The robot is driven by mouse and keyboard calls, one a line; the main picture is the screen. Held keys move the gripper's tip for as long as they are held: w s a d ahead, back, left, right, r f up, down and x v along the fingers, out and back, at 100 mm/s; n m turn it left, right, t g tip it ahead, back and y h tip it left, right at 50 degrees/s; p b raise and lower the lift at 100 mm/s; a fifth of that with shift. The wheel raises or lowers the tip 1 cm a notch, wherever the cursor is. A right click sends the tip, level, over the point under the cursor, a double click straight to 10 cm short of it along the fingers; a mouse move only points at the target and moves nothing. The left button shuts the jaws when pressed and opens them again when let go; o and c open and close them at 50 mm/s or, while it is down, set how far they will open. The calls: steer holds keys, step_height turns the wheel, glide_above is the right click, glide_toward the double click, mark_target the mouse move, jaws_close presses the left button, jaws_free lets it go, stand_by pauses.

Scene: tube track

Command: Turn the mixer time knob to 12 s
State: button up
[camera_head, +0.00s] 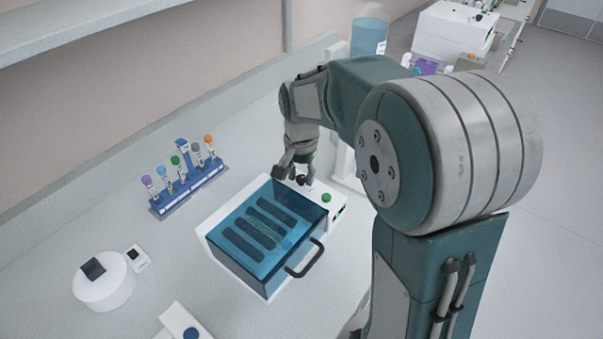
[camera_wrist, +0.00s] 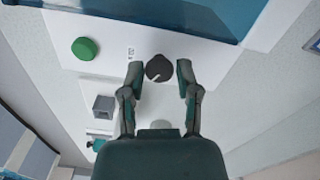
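The mixer (camera_head: 268,232) is a white box with a blue see-through lid and a dark handle, standing on the bench in the head view. Its time knob (camera_wrist: 159,69) is round and black with a white pointer line, and sits on the white panel in the wrist view. The pointer slants toward the lower left of that view. Small print beside the knob is too small to read. My gripper (camera_wrist: 159,76) is open, with one finger on each side of the knob. Gaps show between both fingertips and the knob. In the head view my gripper (camera_head: 296,172) is over the panel end.
A green button (camera_wrist: 85,48) is on the same panel; it also shows in the head view (camera_head: 327,198). A grey square part (camera_wrist: 103,106) lies below it. A blue tube rack (camera_head: 188,187) and a round white device (camera_head: 104,284) stand left on the bench.

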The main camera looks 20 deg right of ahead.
mark_target(300, 178)
steer(key=shift+o, duration=0.5)
steer(key=shift+a, duration=0.1)
steer(key=shift+r, duration=0.1)
step_height(300, 178, up, 12)
stand_by(0.4)
steer(key=s+f+n+t, duration=0.2)
steer(key=s+n+t, duration=0.3)
steer(key=s, duration=1.5)
steer(key=n, duration=0.2)
steer(key=shift+s+d+f+n+t, duration=0.15)
steer(key=shift+s+d+n+t, duration=0.15)
steer(key=shift+s+n, duration=0.1)
stand_by(0.6)
